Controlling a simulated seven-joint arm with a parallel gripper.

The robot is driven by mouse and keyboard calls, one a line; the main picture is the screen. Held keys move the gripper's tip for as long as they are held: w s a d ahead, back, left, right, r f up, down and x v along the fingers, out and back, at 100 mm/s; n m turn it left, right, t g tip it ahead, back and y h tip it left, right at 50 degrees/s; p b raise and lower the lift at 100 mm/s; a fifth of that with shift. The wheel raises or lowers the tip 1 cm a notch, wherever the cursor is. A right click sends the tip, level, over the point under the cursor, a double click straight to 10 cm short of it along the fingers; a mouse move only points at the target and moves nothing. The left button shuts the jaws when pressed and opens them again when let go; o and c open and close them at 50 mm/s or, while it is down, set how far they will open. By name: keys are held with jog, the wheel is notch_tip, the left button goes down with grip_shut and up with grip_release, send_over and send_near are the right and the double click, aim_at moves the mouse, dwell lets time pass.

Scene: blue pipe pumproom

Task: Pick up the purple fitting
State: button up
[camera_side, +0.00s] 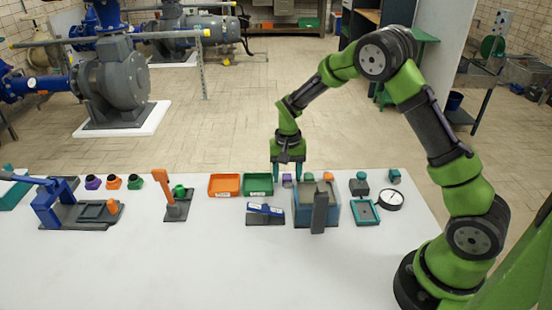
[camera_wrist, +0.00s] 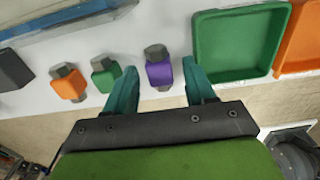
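The purple fitting (camera_wrist: 159,73), a purple body with a dark grey end, lies between the two teal fingers of my gripper (camera_wrist: 160,82) in the wrist view. A gap shows on each side of it, so the fingers are open and apart from it. In the side view the purple fitting (camera_side: 287,181) is small, at the table's far edge, with my gripper (camera_side: 287,174) pointing down around it. Whether the fingertips reach the table is hard to tell.
A green tray (camera_wrist: 238,42) is close by the right finger, with an orange tray (camera_wrist: 301,45) beyond. A green fitting (camera_wrist: 105,75) and an orange fitting (camera_wrist: 69,83) lie left. A grey-blue box (camera_side: 302,210) stands nearby. The table's front area is clear.

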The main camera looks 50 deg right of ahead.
grip_shut()
jog(key=shift+r, duration=0.1)
